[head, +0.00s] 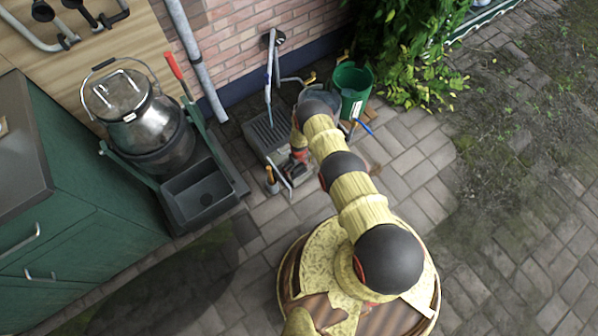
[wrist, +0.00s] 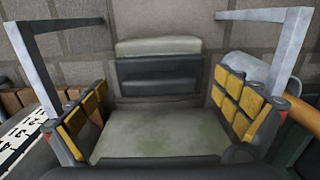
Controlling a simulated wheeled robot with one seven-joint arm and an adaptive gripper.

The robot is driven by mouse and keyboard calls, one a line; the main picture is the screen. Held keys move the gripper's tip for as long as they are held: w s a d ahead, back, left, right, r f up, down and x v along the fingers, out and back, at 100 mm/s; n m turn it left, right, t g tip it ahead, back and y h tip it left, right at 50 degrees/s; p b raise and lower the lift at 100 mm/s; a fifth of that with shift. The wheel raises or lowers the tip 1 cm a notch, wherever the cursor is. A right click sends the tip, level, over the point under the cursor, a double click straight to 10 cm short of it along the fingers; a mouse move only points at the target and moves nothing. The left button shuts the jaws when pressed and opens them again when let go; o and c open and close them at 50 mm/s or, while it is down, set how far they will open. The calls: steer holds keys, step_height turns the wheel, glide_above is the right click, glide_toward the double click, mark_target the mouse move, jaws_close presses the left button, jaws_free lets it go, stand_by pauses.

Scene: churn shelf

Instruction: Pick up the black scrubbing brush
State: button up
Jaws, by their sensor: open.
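My gripper (wrist: 165,92) is open in the wrist view, with yellow padded fingers at left and right and nothing between the pads held. A dark block with a pale top strip (wrist: 158,76) lies ahead between the fingers on grey paving; it looks like the black scrubbing brush, though I see no clear bristles. It is apart from both fingers. A flat grey-green surface fills the space nearer me. In the head view my gripper (head: 294,168) is low over the paving, beside the boot-scraper tray, and my arm hides much there. I cannot make out the brush in that view.
The dark ribbed tray (head: 262,136) with an upright frame stands by the brick wall. A green bucket (head: 352,88) is right of it. A steel churn (head: 150,125) and a black basin (head: 200,192) are at left. Open paving (head: 500,220) lies to the right.

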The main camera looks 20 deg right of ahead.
steer(key=shift+c, duration=0.3)
steer(key=c, duration=1.5)
steer(key=shift+s, duration=0.1)
steer(key=shift+c, duration=0.3)
